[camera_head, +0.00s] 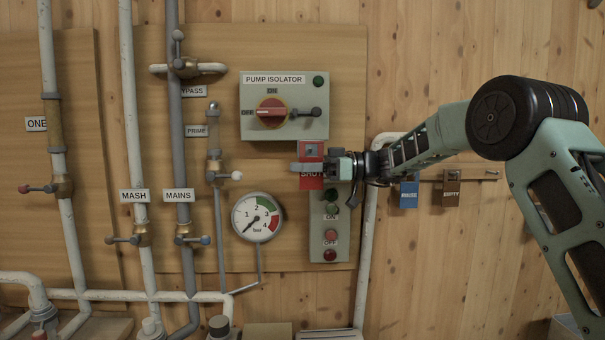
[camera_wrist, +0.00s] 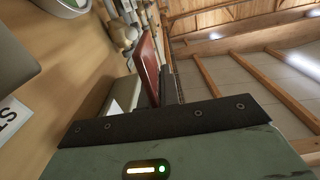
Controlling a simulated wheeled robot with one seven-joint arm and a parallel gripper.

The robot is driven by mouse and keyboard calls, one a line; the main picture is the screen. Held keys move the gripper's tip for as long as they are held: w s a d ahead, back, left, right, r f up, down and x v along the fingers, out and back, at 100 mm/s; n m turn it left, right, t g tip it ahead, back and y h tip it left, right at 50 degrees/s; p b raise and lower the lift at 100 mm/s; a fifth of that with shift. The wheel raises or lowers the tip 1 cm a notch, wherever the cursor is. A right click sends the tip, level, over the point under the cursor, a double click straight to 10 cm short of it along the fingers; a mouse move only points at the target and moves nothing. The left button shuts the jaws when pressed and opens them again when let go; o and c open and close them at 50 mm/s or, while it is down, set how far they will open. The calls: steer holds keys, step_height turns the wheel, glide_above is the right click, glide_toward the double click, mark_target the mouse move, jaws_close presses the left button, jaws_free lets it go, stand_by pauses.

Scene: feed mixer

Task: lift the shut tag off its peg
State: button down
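The red shut tag (camera_head: 312,183) hangs upright just below the pump isolator box, with white lettering partly covered by my gripper. A grey square fitting shows at its upper part; the peg itself cannot be made out. My gripper (camera_head: 308,167) reaches in from the right, with a finger lying level across the tag's front. In the wrist view the tag (camera_wrist: 149,65) is seen nearly edge-on, against a dark finger near the middle. The fingers look closed on the tag; the finger behind it is mostly hidden.
The pump isolator (camera_head: 284,105) with its red handle is just above. The button box (camera_head: 330,225) is just below, and the pressure gauge (camera_head: 257,217) is lower left.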

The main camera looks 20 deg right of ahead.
steer(key=shift+s+b, duration=0.4)
steer(key=shift+b, duration=0.05)
steer(key=shift+a, duration=0.1)
steer(key=s+b, duration=0.2)
steer(key=b, duration=0.1)
steer(key=s+b, duration=0.2)
steer(key=b, duration=0.1)
steer(key=shift+s+a, duration=0.1)
steer(key=shift+a, duration=0.3)
